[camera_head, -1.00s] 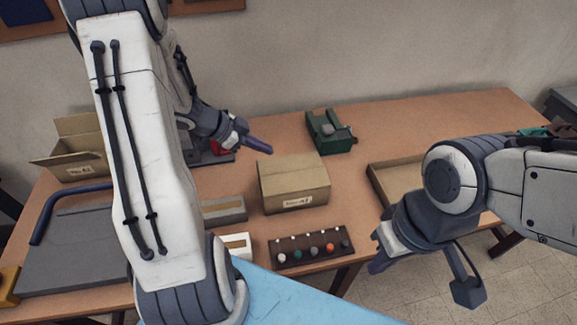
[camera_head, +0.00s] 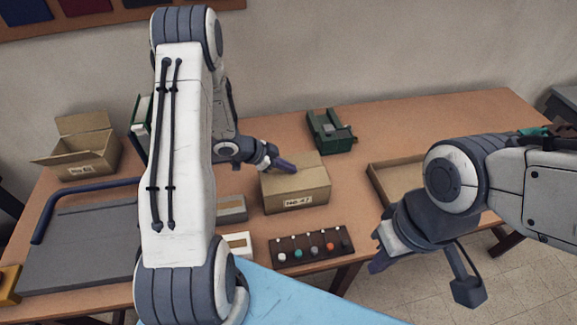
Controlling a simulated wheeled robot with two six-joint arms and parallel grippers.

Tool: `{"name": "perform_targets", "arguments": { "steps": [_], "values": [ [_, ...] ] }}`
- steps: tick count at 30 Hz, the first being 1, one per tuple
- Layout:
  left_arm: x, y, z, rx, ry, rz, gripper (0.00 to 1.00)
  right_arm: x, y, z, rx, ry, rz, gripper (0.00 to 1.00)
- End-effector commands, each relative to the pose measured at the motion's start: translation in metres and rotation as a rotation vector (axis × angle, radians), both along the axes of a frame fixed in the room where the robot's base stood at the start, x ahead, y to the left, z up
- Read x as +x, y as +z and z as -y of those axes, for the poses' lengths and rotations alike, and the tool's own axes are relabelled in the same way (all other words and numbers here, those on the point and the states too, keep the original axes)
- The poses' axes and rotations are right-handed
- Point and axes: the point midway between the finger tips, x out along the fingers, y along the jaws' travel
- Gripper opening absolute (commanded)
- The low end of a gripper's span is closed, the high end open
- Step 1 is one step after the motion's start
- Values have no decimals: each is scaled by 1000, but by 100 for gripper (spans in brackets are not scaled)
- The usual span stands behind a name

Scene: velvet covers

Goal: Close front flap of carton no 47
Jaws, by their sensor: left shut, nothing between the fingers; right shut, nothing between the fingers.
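A brown carton (camera_head: 297,190) stands mid-table with a small front label that seems to read 47. My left gripper (camera_head: 284,166) is shut and empty, low over the back-left part of this carton's top. I cannot tell whether it touches the top. A second carton (camera_head: 80,160) at the left has raised flaps, and its label is too small to read surely. My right gripper (camera_head: 377,255) is shut and empty, off the table's front edge at the right.
A dark rack with several coloured knobs (camera_head: 312,247) lies in front of the middle carton. A green device (camera_head: 330,131) stands behind it, and a shallow tray (camera_head: 379,186) lies to the right. A grey board (camera_head: 85,245) with a blue handle is at the left.

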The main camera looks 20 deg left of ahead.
Motion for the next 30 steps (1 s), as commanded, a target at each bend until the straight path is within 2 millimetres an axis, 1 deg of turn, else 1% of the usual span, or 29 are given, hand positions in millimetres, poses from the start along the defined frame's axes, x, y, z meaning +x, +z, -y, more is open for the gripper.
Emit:
{"name": "perform_targets", "arguments": {
  "steps": [8, 13, 15, 24, 30],
  "values": [
    [0, -1, 0, 0, 0, 0, 0, 0, 0, 0, 0, 0, 0, 0],
    [3, -17, -2, -2, 1, -3, 0, 0, -5, 0, 0, 0, 0, 0],
    [4, -19, -3, 0, 1, -2, 0, 0, -5, 0, 0, 0, 0, 0],
    [2, -21, -3, 3, 0, -8, 0, 0, -4, 0, 0, 0, 0, 0],
    [2, -14, -2, 3, -1, -9, 0, 0, 3, 0, 0, 0, 0, 0]
  ]
}}
